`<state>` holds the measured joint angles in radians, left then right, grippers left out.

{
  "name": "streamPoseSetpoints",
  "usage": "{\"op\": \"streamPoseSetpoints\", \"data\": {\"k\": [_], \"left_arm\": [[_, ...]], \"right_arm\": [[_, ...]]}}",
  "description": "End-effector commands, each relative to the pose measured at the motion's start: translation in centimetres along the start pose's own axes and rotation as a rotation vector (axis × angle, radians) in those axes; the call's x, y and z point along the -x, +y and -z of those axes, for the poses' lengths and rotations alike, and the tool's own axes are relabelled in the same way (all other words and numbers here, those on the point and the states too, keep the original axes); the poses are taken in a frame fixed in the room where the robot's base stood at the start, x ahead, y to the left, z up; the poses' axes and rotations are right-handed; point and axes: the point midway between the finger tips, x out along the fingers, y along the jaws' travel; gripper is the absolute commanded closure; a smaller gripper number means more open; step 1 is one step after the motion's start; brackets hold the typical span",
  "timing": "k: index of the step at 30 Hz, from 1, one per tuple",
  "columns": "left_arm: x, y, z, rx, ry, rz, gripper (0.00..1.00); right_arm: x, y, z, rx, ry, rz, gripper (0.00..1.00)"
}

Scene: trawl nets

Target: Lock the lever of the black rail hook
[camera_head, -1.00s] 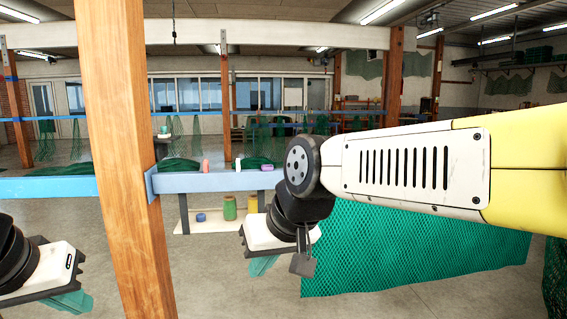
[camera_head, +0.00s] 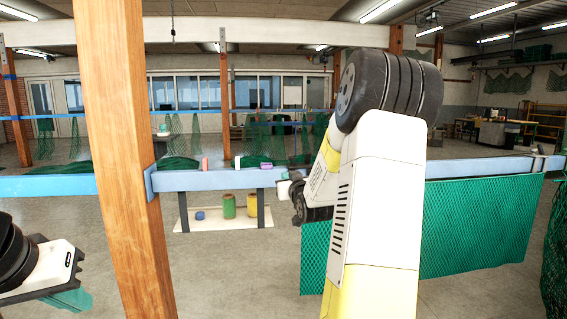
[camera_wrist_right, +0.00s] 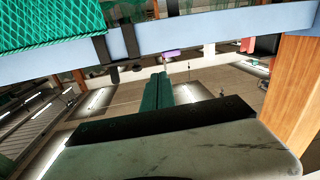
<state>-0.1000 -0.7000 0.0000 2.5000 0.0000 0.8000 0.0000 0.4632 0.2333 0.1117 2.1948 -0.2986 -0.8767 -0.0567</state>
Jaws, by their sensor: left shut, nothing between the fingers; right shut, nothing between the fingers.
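Two black fittings, a left one (camera_wrist_right: 102,48) and a right one (camera_wrist_right: 130,40), sit against the pale blue rail (camera_wrist_right: 205,30) in the right wrist view. I cannot tell which is the rail hook or how its lever stands. The head view also shows this rail (camera_head: 215,181), partly behind my right arm. My right gripper's green fingers (camera_wrist_right: 157,92) are shut and empty, pointing toward the rail and apart from it in the picture. In the head view they are hidden. My left gripper (camera_head: 72,299) is shut and empty at the lower left, left of the wooden post.
A wooden post (camera_head: 125,160) stands between my left gripper and the middle. Green netting (camera_head: 480,225) hangs from the rail at right. A purple item (camera_wrist_right: 170,52) and other small items sit on the rail. A low shelf (camera_head: 240,222) holds spools.

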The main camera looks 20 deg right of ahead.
Motion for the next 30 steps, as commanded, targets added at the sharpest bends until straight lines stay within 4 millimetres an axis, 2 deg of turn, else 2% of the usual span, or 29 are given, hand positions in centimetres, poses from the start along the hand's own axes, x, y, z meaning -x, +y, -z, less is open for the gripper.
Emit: {"op": "streamPoseSetpoints", "data": {"k": [1,3,6,11,15,24,30], "left_arm": [[0.0,0.0,0.0,0.000,0.000,0.000,1.00],[0.0,0.0,0.0,0.000,0.000,0.000,1.00],[0.0,0.0,0.0,0.000,0.000,0.000,1.00],[0.0,0.0,0.0,0.000,0.000,0.000,1.00],[0.0,0.0,0.0,0.000,0.000,0.000,1.00],[0.0,0.0,0.0,0.000,0.000,0.000,1.00],[0.0,0.0,0.0,0.000,0.000,0.000,1.00]], "right_arm": [[-1.1,2.0,-1.6,-0.007,0.064,-0.020,1.00],[-1.7,4.3,-2.6,-0.012,0.173,-0.043,1.00],[-1.5,7.0,-3.9,-0.023,0.307,-0.074,1.00],[-0.3,9.8,-5.2,-0.036,0.449,-0.113,1.00],[0.3,10.6,-5.6,-0.040,0.497,-0.125,1.00],[0.4,10.6,-5.5,-0.039,0.501,-0.125,1.00],[-0.9,10.7,-4.7,-0.038,0.503,-0.125,1.00]]}}
